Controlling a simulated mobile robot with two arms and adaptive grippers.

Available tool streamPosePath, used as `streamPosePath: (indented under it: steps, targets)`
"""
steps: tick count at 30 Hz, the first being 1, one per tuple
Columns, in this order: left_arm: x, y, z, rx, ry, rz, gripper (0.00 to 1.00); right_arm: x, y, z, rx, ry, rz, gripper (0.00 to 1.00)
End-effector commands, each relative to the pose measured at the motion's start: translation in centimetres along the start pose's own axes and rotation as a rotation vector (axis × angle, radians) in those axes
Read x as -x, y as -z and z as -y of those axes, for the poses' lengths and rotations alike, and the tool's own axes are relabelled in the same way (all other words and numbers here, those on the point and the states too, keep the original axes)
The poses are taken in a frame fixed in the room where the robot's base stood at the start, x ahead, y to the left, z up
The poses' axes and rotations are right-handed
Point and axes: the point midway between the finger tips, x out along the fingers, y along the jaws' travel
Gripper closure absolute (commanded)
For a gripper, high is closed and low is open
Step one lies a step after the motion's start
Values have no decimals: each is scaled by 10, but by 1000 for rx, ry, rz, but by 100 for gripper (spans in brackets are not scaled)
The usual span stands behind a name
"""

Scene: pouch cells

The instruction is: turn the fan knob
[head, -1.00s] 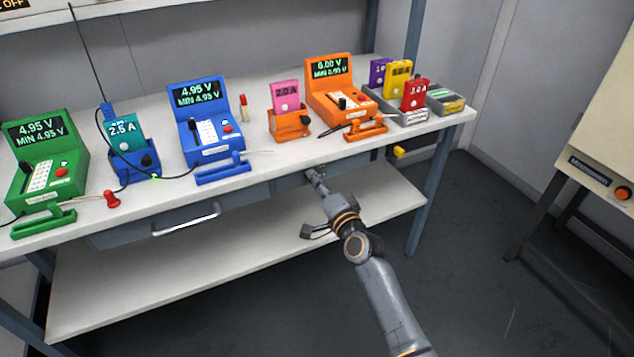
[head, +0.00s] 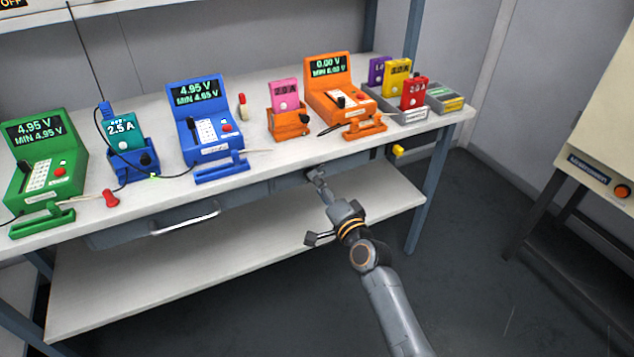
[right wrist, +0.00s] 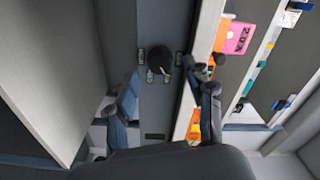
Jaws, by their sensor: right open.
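A dark round knob (right wrist: 159,62) sits on the blue-grey panel under the tabletop, in the upper middle of the right wrist view. I take it to be the fan knob. No contact with the knob can be made out. In the head view my right gripper (head: 318,178) is just below the table's front edge, at the panel; the knob is too small or hidden to tell there. My left gripper is not in view.
The bench (head: 270,168) carries a green meter (head: 60,180), a blue meter (head: 205,125), an orange meter (head: 345,100) and several coloured cells. A drawer handle (head: 185,219) is left of my right gripper. A lower shelf (head: 150,280) lies beneath.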

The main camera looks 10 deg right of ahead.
Motion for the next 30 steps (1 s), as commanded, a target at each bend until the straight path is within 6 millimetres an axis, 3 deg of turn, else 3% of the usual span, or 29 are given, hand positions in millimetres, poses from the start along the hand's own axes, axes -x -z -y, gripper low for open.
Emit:
streamPosePath:
  steps: [6, 12, 30]
  targets:
    - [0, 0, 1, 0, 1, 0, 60, 34, 0, -1, -1, -2, 1, 48]
    - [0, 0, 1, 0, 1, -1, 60, 52, 0, -1, 0, -2, 0, 48]
    - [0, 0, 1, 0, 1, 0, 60, 56, -3, -6, 8, -12, 7, 48]
